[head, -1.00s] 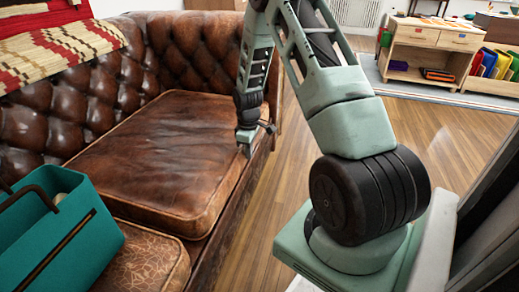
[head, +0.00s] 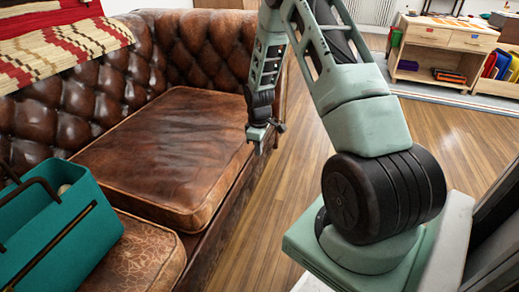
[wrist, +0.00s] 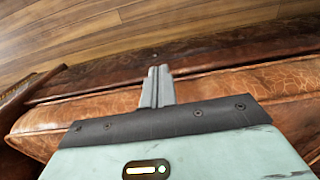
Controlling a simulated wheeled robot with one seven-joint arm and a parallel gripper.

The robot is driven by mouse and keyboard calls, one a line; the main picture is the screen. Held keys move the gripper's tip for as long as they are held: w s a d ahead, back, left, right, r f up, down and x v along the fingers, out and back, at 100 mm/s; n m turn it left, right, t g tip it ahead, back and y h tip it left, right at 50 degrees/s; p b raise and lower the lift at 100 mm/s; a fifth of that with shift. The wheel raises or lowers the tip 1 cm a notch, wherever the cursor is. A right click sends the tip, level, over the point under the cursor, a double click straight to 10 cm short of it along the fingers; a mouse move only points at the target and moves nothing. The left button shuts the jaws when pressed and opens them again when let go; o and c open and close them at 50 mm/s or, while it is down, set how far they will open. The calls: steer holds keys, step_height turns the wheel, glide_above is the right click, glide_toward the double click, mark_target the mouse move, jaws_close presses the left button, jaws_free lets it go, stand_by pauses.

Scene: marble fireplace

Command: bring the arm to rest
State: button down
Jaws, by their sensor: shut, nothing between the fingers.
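My gripper (head: 260,150) hangs at the end of my pale green arm, pointing down by the front edge of the brown leather sofa (head: 165,150). In the wrist view my gripper (wrist: 158,72) has its two fingers together with nothing between them. Its fingertips appear in front of the sofa's front edge (wrist: 220,50). I cannot tell how far above or beside the leather they are.
A teal caddy (head: 60,235) with a dark handle stands on the near sofa cushion. A red and cream woven throw (head: 60,45) lies over the backrest. Wooden floor (head: 450,140) is open to the right. A low wooden shelf unit (head: 440,55) stands at the back.

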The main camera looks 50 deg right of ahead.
step_height(320, 180, up, 9)
steer(key=p, duration=0.3)
steer(key=shift+f, duration=0.15)
steer(key=s+a+r, duration=0.1)
steer(key=a+r, duration=0.3)
steer(key=a, duration=0.4)
steer(key=s+a+r+n, duration=0.1)
steer(key=a+r, duration=0.2)
steer(key=a, duration=0.6)
steer(key=s+a+r, duration=0.1)
steer(key=a+r, duration=0.3)
steer(key=a, duration=0.4)
steer(key=s+a+r+n, duration=0.1)
steer(key=s+a+r, duration=0.2)
steer(key=s+a, duration=0.6)
steer(key=s+a+r+n, duration=0.1)
steer(key=s+a+r, duration=0.2)
steer(key=s+a, duration=0.65)
steer(key=s+d+r+p, duration=0.1)
steer(key=r+p, duration=1.5)
steer(key=s+d+r+p, duration=0.1)
steer(key=s+r+p, duration=0.1)
steer(key=r+p, duration=1.5)
steer(key=shift+d+y, duration=0.3)
steer(key=shift+d, duration=0.1)
